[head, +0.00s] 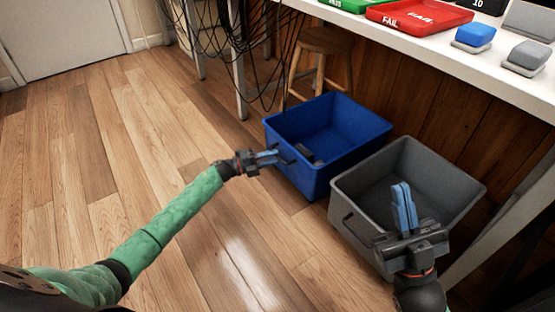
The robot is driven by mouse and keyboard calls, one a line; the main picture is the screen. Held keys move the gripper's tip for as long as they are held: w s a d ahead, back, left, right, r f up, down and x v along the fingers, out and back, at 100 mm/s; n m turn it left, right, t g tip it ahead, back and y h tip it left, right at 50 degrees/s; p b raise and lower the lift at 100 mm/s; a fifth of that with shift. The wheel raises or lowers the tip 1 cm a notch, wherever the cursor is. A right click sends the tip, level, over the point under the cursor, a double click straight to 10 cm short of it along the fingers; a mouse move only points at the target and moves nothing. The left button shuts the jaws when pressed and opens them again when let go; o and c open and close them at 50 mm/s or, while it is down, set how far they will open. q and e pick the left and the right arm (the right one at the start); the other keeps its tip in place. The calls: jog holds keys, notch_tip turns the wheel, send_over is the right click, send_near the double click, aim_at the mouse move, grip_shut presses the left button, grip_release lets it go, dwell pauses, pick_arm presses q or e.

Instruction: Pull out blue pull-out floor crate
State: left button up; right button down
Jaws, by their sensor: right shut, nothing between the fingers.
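The blue floor crate (355,135) stands on the wooden floor, partly under the table. My right gripper (402,204) is shut and empty, over the grey crate with fingers pointing up in the picture.
A grey crate (455,172) with a front handle stands close at the blue crate's right. A wooden stool (325,42) and hanging cables (262,45) are behind. The white table (480,65) overhangs on the right. The floor on the left is clear.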

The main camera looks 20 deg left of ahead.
pick_arm(q)
jog(key=shift+b+x, duration=0.35)
jog(key=shift+x, duration=0.85)
grip_shut()
